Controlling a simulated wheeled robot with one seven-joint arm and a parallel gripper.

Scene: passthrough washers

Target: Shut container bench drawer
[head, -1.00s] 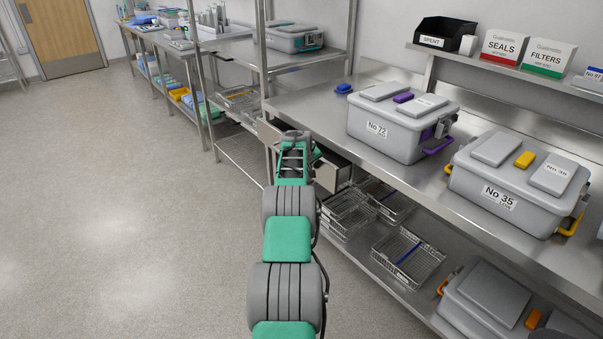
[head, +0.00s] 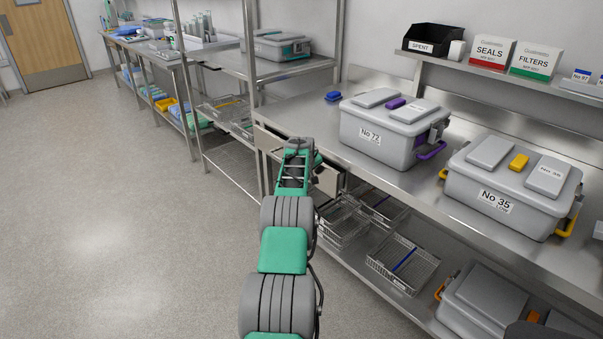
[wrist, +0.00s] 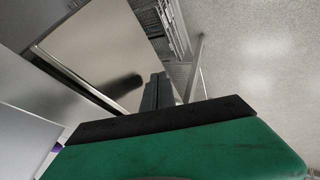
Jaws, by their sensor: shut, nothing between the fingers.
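The container bench drawer (head: 328,181) is under the near steel bench (head: 290,114), partly hidden behind my arm in the head view. It appears to stand a little out, with a dark gap between its front and the bench. In the wrist view a smooth metal panel, apparently the drawer front (wrist: 98,48), fills the upper left, with a dark gap along its lower-left edge. My gripper (head: 298,146) is in front of the drawer. Its fingers (wrist: 158,90) are shut and empty, beside the panel's edge; I cannot tell whether they touch it.
Grey containers No 72 (head: 388,133) and No 35 (head: 505,195) stand on the bench top. Wire baskets (head: 402,265) and another container (head: 490,300) are on the lower shelf. A steel rack (head: 250,60) stands beyond. The floor at left is clear.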

